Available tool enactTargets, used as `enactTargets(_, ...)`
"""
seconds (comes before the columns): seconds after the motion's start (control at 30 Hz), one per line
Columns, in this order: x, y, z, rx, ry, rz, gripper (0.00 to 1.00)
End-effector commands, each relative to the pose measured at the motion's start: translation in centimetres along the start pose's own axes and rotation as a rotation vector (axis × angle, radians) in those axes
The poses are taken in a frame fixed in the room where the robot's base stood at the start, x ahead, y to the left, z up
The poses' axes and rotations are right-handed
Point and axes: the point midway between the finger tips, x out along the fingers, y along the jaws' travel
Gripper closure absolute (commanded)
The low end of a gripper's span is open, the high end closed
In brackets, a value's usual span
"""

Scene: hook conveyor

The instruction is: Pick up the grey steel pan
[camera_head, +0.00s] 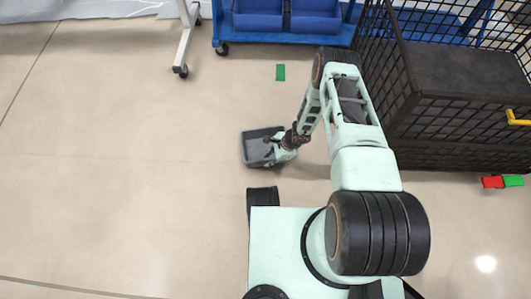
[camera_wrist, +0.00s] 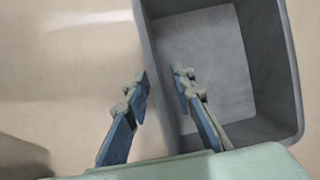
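The grey steel pan (camera_head: 254,149) looks to be on the pale floor, just left of my gripper (camera_head: 277,146) in the head view. In the wrist view the pan (camera_wrist: 222,75) is a deep, open grey box with rounded corners, filling the right half. My gripper (camera_wrist: 162,84) is open. One blue-tipped finger is left of the pan's near-side wall and the other is over the inside, so the wall runs between them. I see a gap on each side of the wall. I cannot tell how far the fingertips reach below the rim.
A black mesh cage (camera_head: 440,130) stands to the right of my arm. A blue cart (camera_head: 285,35) with blue bins is at the back, with a white stand leg (camera_head: 187,38) beside it. A green floor mark (camera_head: 280,72) lies behind the pan. The floor to the left is clear.

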Motion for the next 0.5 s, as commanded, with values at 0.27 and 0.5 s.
enactTargets(0.27,0.27,-0.06,-0.01,0.000,0.001,-0.001,0.80)
enactTargets(0.5,0.26,-0.05,-0.02,0.000,0.001,-0.001,1.00)
